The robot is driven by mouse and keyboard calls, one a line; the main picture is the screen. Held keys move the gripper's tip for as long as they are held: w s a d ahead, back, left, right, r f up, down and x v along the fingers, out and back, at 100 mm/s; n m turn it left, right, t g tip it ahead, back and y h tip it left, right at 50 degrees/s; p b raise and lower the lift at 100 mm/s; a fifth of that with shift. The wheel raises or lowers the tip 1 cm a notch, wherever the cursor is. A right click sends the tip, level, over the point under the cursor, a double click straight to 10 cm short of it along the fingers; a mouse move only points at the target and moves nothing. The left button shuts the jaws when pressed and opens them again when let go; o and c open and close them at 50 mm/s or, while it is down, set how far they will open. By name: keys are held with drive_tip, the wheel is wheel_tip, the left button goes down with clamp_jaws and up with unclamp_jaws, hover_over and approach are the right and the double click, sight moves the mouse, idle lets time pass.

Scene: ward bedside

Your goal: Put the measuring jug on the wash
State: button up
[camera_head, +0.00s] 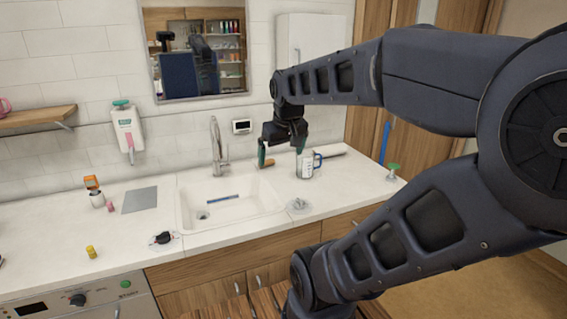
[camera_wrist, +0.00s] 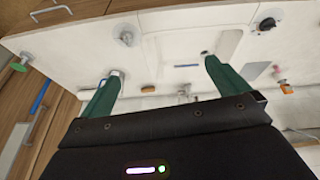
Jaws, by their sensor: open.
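The measuring jug (camera_head: 306,165), clear with dark markings and a blue handle, stands upright on the counter right of the sink (camera_head: 232,212). My gripper (camera_head: 281,158) is open just left of the jug, its green fingers pointing down. The right finger is close to the jug; I cannot tell if they touch. In the wrist view the gripper (camera_wrist: 162,68) has nothing visible between its fingers, and the jug cannot be made out clearly. Nothing is plainly marked as the wash; the sink and a flat grey square (camera_head: 140,199) left of it are in view.
A blue stick (camera_head: 223,198) lies in the sink. The tap (camera_head: 217,150) rises behind it. A dark round item (camera_head: 162,238) lies front left. A brown-ended item (camera_head: 267,163) lies near the gripper.

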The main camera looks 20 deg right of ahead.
drive_tip(key=s, duration=0.1)
drive_tip(key=s+f, duration=0.1)
drive_tip(key=s+m, duration=0.1)
drive_tip(key=shift+s+a+f, duration=0.1)
drive_tip(key=shift+a+f, duration=0.25)
drive_tip(key=shift+a, duration=0.05)
